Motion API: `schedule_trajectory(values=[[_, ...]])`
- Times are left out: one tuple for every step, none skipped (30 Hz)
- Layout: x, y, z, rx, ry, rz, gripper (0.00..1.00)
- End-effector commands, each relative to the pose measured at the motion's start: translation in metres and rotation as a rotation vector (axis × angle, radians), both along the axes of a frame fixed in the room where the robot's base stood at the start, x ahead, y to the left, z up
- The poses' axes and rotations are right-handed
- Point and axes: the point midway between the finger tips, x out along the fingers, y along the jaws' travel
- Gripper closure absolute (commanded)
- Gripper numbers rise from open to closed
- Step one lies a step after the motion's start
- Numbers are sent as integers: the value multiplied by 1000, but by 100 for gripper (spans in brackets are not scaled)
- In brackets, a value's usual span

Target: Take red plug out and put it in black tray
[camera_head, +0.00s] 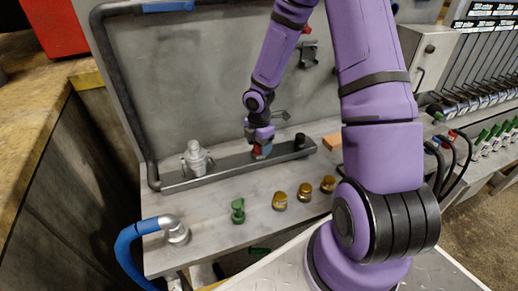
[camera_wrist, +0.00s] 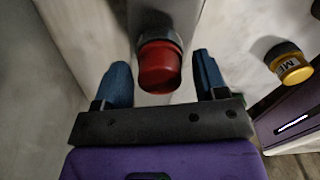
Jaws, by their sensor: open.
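My gripper (camera_wrist: 162,76) is open, with one blue finger on each side of the plug and a visible gap to both. In the head view my gripper (camera_head: 261,141) points down at the long dark grey bar, and the red plug (camera_head: 262,152) shows just below it, partly hidden by the fingers. I cannot make out a black tray for certain in either view.
A silver fitting (camera_head: 196,158) stands at the left of the grey bar (camera_head: 225,169), and a black knob (camera_head: 300,140) at its right. A green plug (camera_head: 238,210) and several yellow caps (camera_head: 304,192) stand in front. A blue hose (camera_head: 127,247) curves at the left.

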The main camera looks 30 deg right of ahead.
Motion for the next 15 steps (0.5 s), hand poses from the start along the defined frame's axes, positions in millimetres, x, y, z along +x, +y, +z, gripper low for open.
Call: schedule_trajectory(values=[[0, 0, 0, 0, 0, -20, 34], [0, 0, 0, 0, 0, -39, 34], [0, 1, 0, -1, -1, -78, 34], [0, 1, 0, -1, -1, -118, 34], [0, 1, 0, -1, -1, -162, 34], [1, 1, 0, -1, -2, -224, 34], [0, 1, 0, -1, -2, -269, 34], [0, 1, 0, -1, -1, -311, 34], [0, 0, 0, -1, -1, -361, 34], [0, 0, 0, -1, -1, -392, 34], [0, 0, 0, -1, -1, -415, 34], [0, 0, 0, 0, -1, -440, 34], [0, 0, 0, 0, -1, -452, 34], [0, 0, 0, 0, -1, -465, 34], [0, 0, 0, 0, -1, -493, 34]])
